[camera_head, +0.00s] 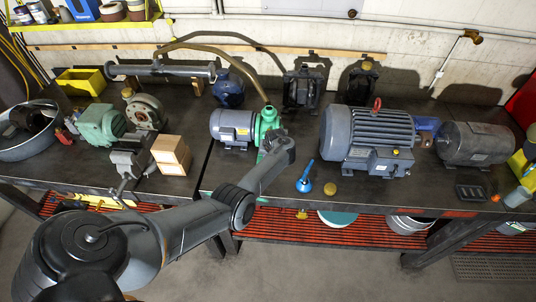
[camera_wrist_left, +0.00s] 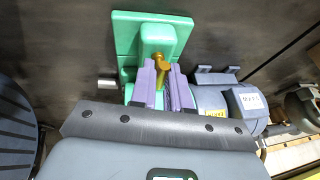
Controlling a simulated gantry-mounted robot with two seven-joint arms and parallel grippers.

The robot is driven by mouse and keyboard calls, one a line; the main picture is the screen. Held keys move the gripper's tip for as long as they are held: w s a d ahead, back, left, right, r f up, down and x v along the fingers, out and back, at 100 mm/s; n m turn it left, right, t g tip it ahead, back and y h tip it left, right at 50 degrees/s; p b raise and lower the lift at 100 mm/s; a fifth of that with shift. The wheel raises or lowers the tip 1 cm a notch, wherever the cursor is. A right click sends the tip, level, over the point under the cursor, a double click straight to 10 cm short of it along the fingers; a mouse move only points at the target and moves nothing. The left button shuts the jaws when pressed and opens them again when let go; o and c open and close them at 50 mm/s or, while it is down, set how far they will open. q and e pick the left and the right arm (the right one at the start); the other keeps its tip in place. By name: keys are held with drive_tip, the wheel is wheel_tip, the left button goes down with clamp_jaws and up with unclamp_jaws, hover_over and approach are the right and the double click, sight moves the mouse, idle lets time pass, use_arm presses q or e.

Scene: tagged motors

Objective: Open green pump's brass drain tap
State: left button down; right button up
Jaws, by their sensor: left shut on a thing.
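The green pump (camera_head: 266,118) stands on the bench, joined to a small blue-grey motor (camera_head: 232,127). In the left wrist view, the pump's green body and base plate (camera_wrist_left: 125,38) fill the upper middle. The brass drain tap (camera_wrist_left: 160,60) sticks out from the green body. My left gripper (camera_wrist_left: 164,78) is closed around the tap's lower part, one finger on each side, with its upper end showing beyond the fingertips. In the head view, my left gripper (camera_head: 273,138) is at the pump's front, and the tap is hidden there. My right gripper is not in view.
A large grey motor (camera_head: 365,138) stands to the right. A blue funnel-like item (camera_head: 304,180) and a small brass-coloured disc (camera_head: 330,189) lie near the front edge. A wooden block (camera_head: 170,153) and a green machine (camera_head: 102,125) stand left. A hose arches behind the pump.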

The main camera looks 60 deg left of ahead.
use_arm(q)
drive_tip(key=c, duration=1.1)
unclamp_jaws()
drive_tip(key=shift+r, duration=0.1)
drive_tip(key=p+v, duration=0.3)
drive_tip(key=v, duration=0.7)
drive_tip(key=shift+d+r+p, duration=0.15)
drive_tip(key=shift+r+p, duration=0.05)
drive_tip(key=shift+p, duration=0.1)
drive_tip(key=shift+s, duration=0.1)
